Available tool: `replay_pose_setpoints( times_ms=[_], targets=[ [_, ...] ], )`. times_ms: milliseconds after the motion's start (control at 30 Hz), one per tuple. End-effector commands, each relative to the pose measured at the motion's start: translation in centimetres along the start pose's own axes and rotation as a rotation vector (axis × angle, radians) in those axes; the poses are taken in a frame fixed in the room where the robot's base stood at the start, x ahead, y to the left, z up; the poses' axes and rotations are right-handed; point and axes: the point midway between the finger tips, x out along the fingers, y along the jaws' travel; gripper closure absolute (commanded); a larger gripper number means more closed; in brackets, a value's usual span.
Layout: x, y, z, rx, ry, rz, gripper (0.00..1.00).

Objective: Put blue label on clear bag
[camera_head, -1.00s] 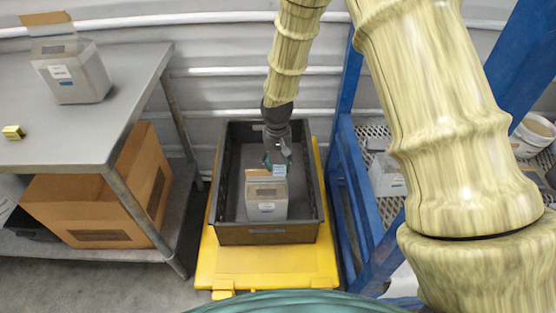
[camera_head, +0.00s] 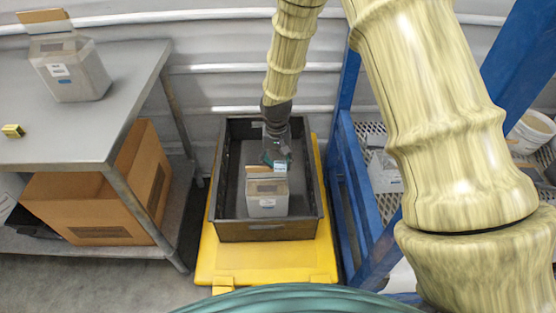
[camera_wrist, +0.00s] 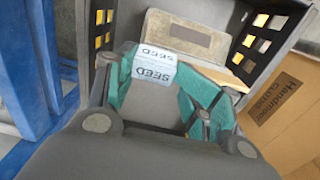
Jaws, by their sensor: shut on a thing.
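The blue label (camera_wrist: 152,66) is a small pale-blue piece reading SEED, held at the teal fingertips of my gripper (camera_wrist: 160,80). In the head view the label (camera_head: 279,166) shows small, just below my gripper (camera_head: 277,155). A greyish, see-through bag (camera_head: 267,201) stands upright in a dark crate, with a tan top flap and a white tag on its front. The label is over or just behind its upper right edge; I cannot tell whether they touch. In the wrist view a tan flap (camera_wrist: 205,27) lies beyond the label, and the bag's body is mostly hidden.
The dark crate (camera_head: 265,231) rests on a yellow platform (camera_head: 215,258). A similar bag (camera_head: 78,75) and a small yellow block (camera_head: 13,131) are on the metal table (camera_head: 120,90) at left. A cardboard box (camera_head: 90,205) sits below. A blue rack (camera_head: 372,225) stands close at right.

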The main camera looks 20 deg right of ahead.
Motion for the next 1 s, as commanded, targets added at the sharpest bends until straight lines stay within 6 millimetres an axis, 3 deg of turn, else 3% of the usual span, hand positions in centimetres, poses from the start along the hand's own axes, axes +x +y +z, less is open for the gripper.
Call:
replay_pose_setpoints(
  times_ms=[100, 133, 300, 533, 667, 1000],
  targets=[
    [0.07, -0.08, -0.01, 0.000, 0.001, -0.001, 0.67],
    [0.07, -0.08, -0.01, 0.000, 0.001, -0.001, 0.43],
    [0.04, -0.09, -0.01, 0.000, 0.001, -0.001, 0.17],
    [0.01, -0.07, -0.01, 0.000, 0.001, -0.001, 0.17],
    [0.00, -0.07, -0.01, 0.000, 0.001, -0.001, 0.00],
    [-0.01, -0.07, -0.01, 0.000, 0.001, -0.001, 0.00]
  ],
)
